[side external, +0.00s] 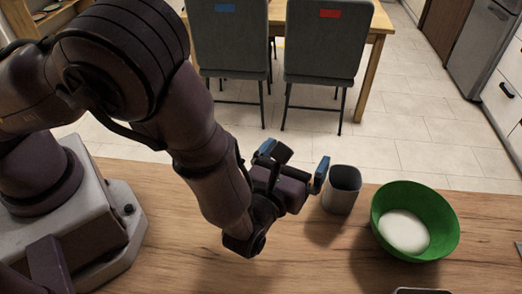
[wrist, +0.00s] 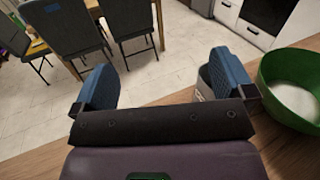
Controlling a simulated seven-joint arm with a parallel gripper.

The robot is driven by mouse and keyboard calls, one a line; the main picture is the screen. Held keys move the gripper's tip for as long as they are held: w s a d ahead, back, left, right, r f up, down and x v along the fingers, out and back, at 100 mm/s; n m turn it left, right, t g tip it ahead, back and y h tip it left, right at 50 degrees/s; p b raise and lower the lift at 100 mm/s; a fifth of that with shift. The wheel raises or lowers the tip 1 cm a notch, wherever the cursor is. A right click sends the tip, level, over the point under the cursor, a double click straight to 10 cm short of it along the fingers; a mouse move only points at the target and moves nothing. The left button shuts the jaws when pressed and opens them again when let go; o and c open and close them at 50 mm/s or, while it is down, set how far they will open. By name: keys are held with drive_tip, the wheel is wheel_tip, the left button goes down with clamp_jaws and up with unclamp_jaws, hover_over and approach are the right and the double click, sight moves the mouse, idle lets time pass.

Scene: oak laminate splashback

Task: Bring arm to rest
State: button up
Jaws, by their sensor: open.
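My gripper (side external: 293,168) is held above the wooden counter (side external: 180,215), with its blue fingers spread apart and nothing between them. In the wrist view the two blue fingers of my gripper (wrist: 163,85) stand wide apart, with floor tiles and the counter edge seen between them. In the side view the right finger is close to a grey cup (side external: 342,189); I cannot tell if they touch. The cup (wrist: 206,84) is partly hidden behind the right finger in the wrist view.
A green bowl (side external: 447,219) holding a white round thing (side external: 403,231) stands right of the cup. A grey-rimmed container (side external: 422,291) is cut off at the bottom edge. Beyond the counter are grey chairs (side external: 325,50) and a wooden table (side external: 378,22). The counter's front middle is clear.

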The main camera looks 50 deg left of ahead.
drive_tip(key=s+a+r+n+g+y, duration=0.2)
drive_tip(key=a+r+n+g, duration=0.55)
drive_tip(key=a, duration=0.25)
drive_tip(key=s+a+r+n+g+y, duration=0.1)
drive_tip(key=s+a+r+n+g, duration=0.2)
drive_tip(key=a+r+n+g, duration=0.55)
drive_tip(key=s+r+n+t+h, duration=0.5)
drive_tip(key=s+r+n+h, duration=0.2)
drive_tip(key=s+n, duration=0.5)
drive_tip(key=n+h, duration=0.1)
drive_tip(key=h, duration=0.1)
drive_tip(key=shift+s+a+n+h, duration=0.2)
drive_tip(key=shift+a+n+h, duration=0.1)
drive_tip(key=shift+n+h, duration=0.1)
